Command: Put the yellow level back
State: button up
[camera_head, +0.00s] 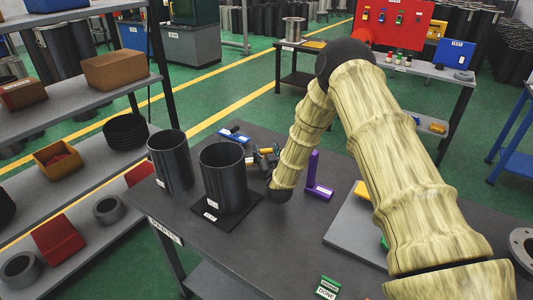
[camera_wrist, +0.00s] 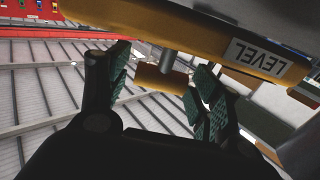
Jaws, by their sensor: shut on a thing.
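The yellow level (camera_wrist: 215,42) fills the top of the wrist view as a long yellow bar with a white LEVEL label. A grey stem joins it to a short yellow grip piece (camera_wrist: 158,80). My gripper (camera_wrist: 163,82) has its two green-padded fingers on either side of that piece and is shut on it. In the head view my gripper (camera_head: 264,159) is small and partly hidden, just right of the front dark cylinder. A bit of yellow shows there, but the level's full shape cannot be made out.
Two dark open cylinders (camera_head: 222,178) (camera_head: 170,160) stand on the dark table (camera_head: 290,236), the front one on a black labelled plate (camera_head: 228,212). A purple bracket (camera_head: 314,180) and a grey board (camera_head: 352,232) lie to the right. A red tool board (camera_head: 400,22) stands behind. A green DONE block (camera_head: 327,288) lies in front.

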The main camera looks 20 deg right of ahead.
jog(key=o, duration=1.4)
jog(key=shift+s+f, duration=0.2)
jog(key=shift+f, duration=0.3)
jog(key=shift+r+p, duration=0.4)
jog(key=shift+p, duration=0.15)
jog(key=s+b, duration=0.1)
jog(key=s, duration=0.2)
jog(key=s+a+b, duration=0.1)
jog(key=s, duration=0.3)
jog(key=s+b, duration=0.1)
jog(key=s, duration=0.3)
jog(key=shift+s+a+r, duration=0.2)
jog(key=shift+s+r, duration=0.05)
jog(key=shift+r, duration=0.15)
